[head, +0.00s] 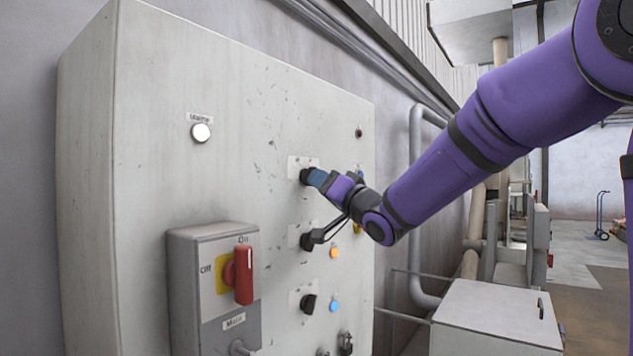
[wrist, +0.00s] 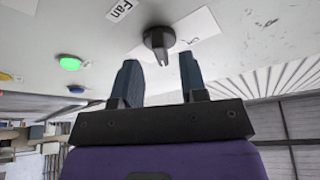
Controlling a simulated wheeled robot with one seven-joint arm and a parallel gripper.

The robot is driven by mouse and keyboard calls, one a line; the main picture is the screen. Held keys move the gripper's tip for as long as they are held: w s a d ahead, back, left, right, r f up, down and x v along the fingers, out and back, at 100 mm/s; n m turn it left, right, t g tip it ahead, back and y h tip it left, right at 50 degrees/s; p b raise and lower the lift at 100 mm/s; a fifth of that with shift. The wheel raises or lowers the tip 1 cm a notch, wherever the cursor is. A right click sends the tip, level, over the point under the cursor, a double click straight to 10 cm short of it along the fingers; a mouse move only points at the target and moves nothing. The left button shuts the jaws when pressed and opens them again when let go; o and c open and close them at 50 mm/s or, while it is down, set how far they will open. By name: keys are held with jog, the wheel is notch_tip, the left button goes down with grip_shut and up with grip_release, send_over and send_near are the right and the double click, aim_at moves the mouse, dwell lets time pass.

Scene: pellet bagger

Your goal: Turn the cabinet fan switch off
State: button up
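The fan switch (wrist: 158,40) is a black rotary knob on a white plate on the cabinet front, beside a "Fan" label (wrist: 121,8). In the head view the fan switch (head: 305,176) is the upper of several black knobs, partly covered by my gripper. My gripper (wrist: 159,76) is open, its two blue-grey fingers apart. The knob sits just beyond and between the fingertips, with no clear contact. In the head view my gripper (head: 318,178) points left at the knob. A lit green lamp (wrist: 69,64) is near the switch in the wrist view.
The grey cabinet (head: 230,110) carries a red-handled main switch (head: 243,275), a white lamp (head: 200,133), and lower black knobs (head: 308,303) with an amber lamp (head: 334,252) and blue lamp (head: 334,305). A pipe (head: 416,200) and a grey box (head: 495,310) stand to the right.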

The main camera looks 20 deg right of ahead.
jog(key=shift+x, duration=1.2)
jog(key=shift+s, duration=0.1)
grip_shut()
jog(key=shift+n, duration=0.5)
jog(key=n+g+y, duration=0.1)
jog(key=n+y, duration=0.1)
jog(key=n, duration=0.3)
jog(key=n+g+y, duration=0.2)
jog(key=n, duration=0.3)
jog(key=n+g+y, duration=0.2)
jog(key=n+y, duration=0.1)
jog(key=n, duration=0.3)
jog(key=shift+w+d, duration=0.3)
jog(key=shift+d, duration=0.05)
jog(key=shift+n, duration=0.4)
